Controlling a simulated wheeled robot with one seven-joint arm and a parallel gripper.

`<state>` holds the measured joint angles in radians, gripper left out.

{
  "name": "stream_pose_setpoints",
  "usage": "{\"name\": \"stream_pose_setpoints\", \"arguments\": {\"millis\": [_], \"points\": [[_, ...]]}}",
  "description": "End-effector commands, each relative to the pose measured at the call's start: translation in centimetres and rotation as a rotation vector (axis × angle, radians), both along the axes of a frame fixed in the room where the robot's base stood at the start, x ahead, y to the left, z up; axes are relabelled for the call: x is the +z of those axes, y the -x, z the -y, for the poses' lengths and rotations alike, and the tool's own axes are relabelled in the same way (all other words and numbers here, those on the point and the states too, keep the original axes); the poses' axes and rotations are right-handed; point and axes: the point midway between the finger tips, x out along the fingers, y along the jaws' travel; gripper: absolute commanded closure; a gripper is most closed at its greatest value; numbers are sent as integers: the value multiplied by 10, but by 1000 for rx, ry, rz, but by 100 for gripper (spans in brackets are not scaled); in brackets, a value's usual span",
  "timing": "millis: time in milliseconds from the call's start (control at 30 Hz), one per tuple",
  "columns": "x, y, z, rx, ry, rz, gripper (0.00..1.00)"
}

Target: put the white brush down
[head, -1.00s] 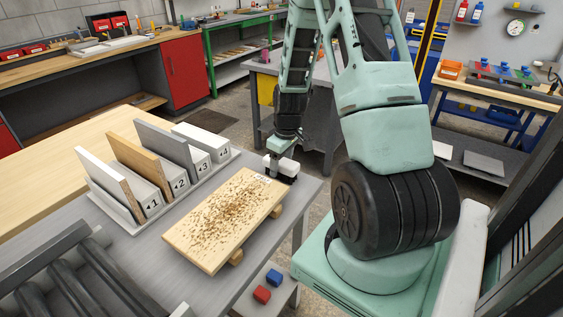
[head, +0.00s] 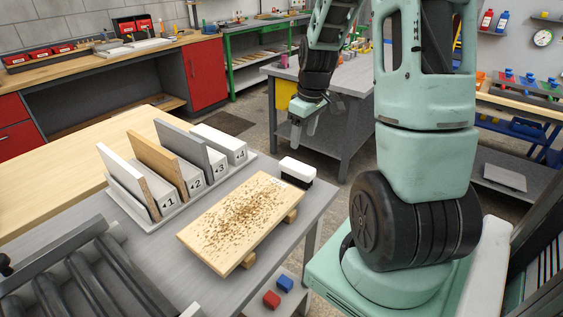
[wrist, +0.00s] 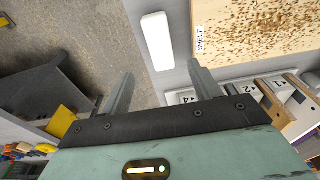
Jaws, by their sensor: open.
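The white brush (head: 297,168), a white block over dark bristles, stands on the grey table just past the far right corner of the chip-covered board (head: 210,237). In the wrist view the brush (wrist: 157,40) lies beyond the fingertips, with clear space between. My gripper (head: 303,130) is open and empty, raised up and back from the brush in the head view. In the wrist view its two fingers (wrist: 160,75) are spread wide with nothing between them. The bristles are hidden in the wrist view.
The board rests on wooden blocks (head: 248,261) and bears a label reading SHELF (wrist: 201,38). A rack (head: 150,226) with numbered slots and upright panels stands to its left. Black rollers (head: 70,290) are at front left. Red (head: 271,299) and blue (head: 285,283) blocks lie below the table's front.

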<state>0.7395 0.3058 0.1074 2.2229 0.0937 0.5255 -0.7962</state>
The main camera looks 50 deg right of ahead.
Motion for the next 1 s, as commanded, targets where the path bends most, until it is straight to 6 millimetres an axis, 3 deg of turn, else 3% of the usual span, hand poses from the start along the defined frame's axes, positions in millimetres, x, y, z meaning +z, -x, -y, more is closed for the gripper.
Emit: {"name": "stream_pose_setpoints", "arguments": {"millis": [133,233,367,467,567,700,833,1000], "points": [[2,-2,-5,6,-1,1,38],[6,-12,-33,42,-8,1,38],[17,-25,-110,134,-28,-5,38],[26,-21,-184,219,-42,-17,38],[33,-2,-251,301,-49,-35,38],[41,45,-329,417,-46,-62,38],[45,95,-376,507,-32,-82,38],[46,141,-402,578,-12,-95,38]]}}
